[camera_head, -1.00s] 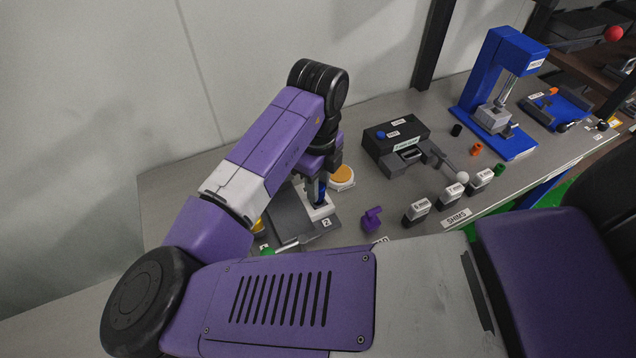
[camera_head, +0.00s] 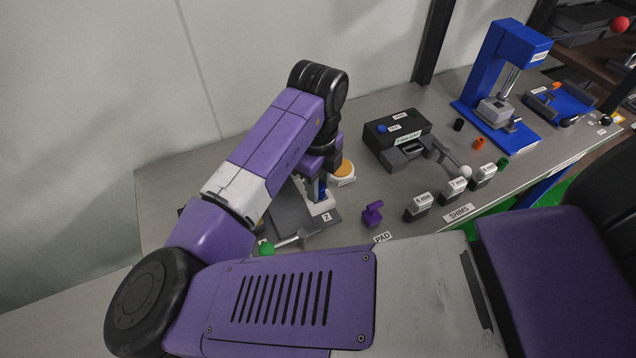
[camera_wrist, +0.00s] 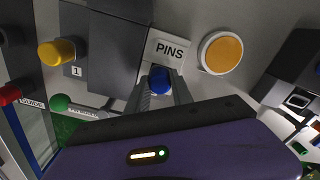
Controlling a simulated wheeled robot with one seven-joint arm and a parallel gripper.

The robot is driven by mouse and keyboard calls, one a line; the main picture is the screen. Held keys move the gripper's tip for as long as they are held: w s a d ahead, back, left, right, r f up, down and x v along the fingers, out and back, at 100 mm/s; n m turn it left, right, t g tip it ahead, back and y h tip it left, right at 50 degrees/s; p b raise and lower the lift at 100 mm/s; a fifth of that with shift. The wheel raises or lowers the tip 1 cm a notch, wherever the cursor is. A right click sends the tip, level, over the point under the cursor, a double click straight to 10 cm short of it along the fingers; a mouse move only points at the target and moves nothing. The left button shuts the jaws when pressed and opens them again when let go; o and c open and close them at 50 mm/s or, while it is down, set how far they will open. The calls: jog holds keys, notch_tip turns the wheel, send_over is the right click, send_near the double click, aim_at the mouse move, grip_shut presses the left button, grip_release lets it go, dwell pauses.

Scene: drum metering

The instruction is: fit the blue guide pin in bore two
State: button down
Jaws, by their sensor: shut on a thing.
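In the head view my gripper (camera_head: 320,190) points down over a white block (camera_head: 320,207) at the edge of the dark grey plate (camera_head: 290,216). I cannot tell whether the pin's lower end is clear of the block or inside something. Bore two itself is hidden. A yellow pin (camera_wrist: 57,53) stands by label 1.
An orange round button (camera_wrist: 221,53) lies close beside the PINS block. A green-knobbed lever (camera_head: 267,249) lies in front of the plate. A purple piece (camera_head: 372,213) stands to the right, with shims (camera_head: 418,208) and a black fixture (camera_head: 396,130) beyond.

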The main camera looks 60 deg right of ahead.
jog(key=c, duration=1)
grip_release()
jog(key=shift+c, duration=0.2)
jog(key=shift+r, duration=3.95)
